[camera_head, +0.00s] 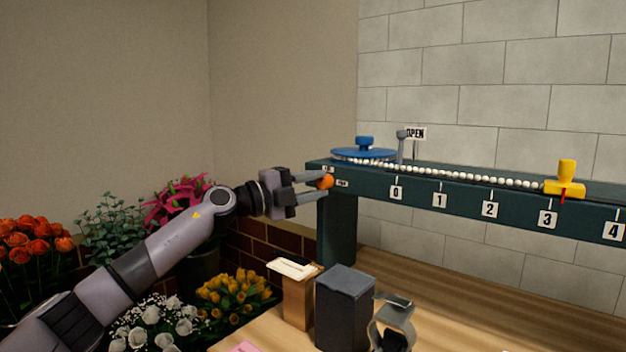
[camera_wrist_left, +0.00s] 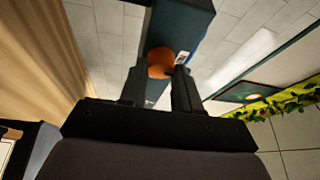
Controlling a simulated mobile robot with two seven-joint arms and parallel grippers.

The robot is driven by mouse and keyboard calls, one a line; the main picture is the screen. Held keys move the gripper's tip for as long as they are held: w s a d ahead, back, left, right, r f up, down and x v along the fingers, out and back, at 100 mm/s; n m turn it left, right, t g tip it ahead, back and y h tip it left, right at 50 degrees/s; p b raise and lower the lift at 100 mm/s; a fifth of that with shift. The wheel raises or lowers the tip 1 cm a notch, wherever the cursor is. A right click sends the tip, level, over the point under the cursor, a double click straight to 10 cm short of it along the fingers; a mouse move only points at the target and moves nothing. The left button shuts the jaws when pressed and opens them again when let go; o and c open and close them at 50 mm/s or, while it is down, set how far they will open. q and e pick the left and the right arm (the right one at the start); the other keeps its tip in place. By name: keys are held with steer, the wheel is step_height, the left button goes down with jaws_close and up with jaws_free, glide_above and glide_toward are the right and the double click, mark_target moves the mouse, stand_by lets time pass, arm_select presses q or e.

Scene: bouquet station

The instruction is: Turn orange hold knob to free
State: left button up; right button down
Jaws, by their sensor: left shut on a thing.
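The orange hold knob (camera_head: 326,182) sits at the left end of the dark teal rail (camera_head: 462,204), beside a small white label. My left gripper (camera_head: 322,186) comes in from the left with its fingers around the knob, shut on it. In the left wrist view the orange knob (camera_wrist_left: 160,62) shows between the two dark fingers (camera_wrist_left: 158,90), against the teal rail end (camera_wrist_left: 184,22). Which way the knob is turned cannot be told. My right gripper is in neither view.
Below stand a dark grey block (camera_head: 344,308), a wooden block (camera_head: 298,300) and a grey ring-shaped holder (camera_head: 396,322). Flowers fill the lower left.

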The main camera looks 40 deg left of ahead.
arm_select(q)
steer(key=shift+a+r+n, duration=0.1)
steer(key=shift+r+n, duration=0.05)
steer(key=shift+n, duration=0.35)
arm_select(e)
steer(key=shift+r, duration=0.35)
arm_select(q)
steer(key=o, duration=1)
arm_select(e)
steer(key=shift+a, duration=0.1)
arm_select(q)
steer(key=b+v, duration=0.2)
steer(key=v, duration=0.5)
steer(key=shift+s, duration=0.1)
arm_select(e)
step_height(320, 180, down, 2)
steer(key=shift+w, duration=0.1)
arm_select(q)
steer(key=shift+f, duration=0.25)
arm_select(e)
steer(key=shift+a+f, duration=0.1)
